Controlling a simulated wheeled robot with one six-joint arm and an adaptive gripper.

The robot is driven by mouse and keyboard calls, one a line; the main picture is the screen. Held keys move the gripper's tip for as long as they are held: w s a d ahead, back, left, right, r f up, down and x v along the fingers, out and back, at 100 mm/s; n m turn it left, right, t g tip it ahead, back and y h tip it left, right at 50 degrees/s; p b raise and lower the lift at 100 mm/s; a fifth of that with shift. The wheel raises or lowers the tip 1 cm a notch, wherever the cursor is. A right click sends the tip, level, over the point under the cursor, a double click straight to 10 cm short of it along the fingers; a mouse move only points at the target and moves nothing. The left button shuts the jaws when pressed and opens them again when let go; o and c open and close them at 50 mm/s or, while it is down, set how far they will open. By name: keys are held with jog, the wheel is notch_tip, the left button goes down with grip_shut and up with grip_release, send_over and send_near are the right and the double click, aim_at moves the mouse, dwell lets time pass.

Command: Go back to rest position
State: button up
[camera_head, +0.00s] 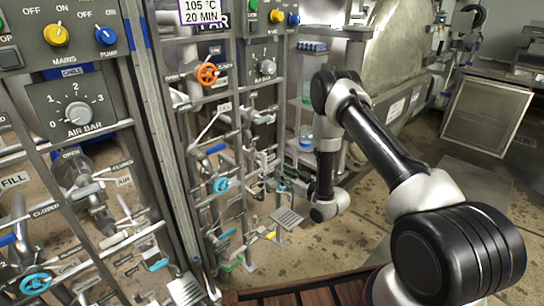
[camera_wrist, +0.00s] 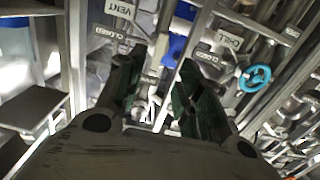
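My gripper (camera_wrist: 158,90) is open, with its two dark fingers apart and nothing visible between them. In the head view my arm reaches forward and bends down, and my gripper (camera_head: 272,184) points left toward the valve panel, partly hidden among pipes and levers. In the wrist view, a blue lever handle (camera_wrist: 180,38) lies just beyond the fingertips, between the VENT label (camera_wrist: 122,8) and the CHILL label (camera_wrist: 229,42). I cannot tell whether the fingers touch anything.
A light-blue handwheel (camera_wrist: 255,78) is right of the fingers. The panel frame holds an orange handwheel (camera_head: 207,74), another light-blue handwheel (camera_head: 221,185) and several levers. The steel retort vessel (camera_head: 397,62) stands behind my arm. Wooden slats (camera_head: 310,295) lie low in front. Floor (camera_head: 345,235) is open beneath.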

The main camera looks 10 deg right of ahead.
jog(key=s+d+f+m+g+h, duration=0.1)
jog(key=s+d+f+g+h, duration=0.25)
jog(key=f, duration=0.35)
jog(key=s+d+f+g+h, duration=0.2)
jog(key=s+f+g, duration=0.25)
jog(key=f, duration=0.25)
jog(key=s+d+r+m+g+h, duration=0.1)
jog(key=s+d+r+g+h, duration=0.2)
jog(key=s+d+r, duration=0.25)
jog(key=s+d+r+m, duration=0.1)
jog(key=s+r, duration=0.8)
jog(key=r, duration=0.6)
jog(key=s+d+r+m+h, duration=0.1)
jog(key=s+d+r+m, duration=0.1)
jog(key=s+r, duration=0.8)
jog(key=s+d+r+m, duration=0.2)
jog(key=s+r, duration=0.7)
jog(key=r, duration=1.2)
jog(key=shift+s+t, duration=0.3)
jog(key=shift+t, duration=0.1)
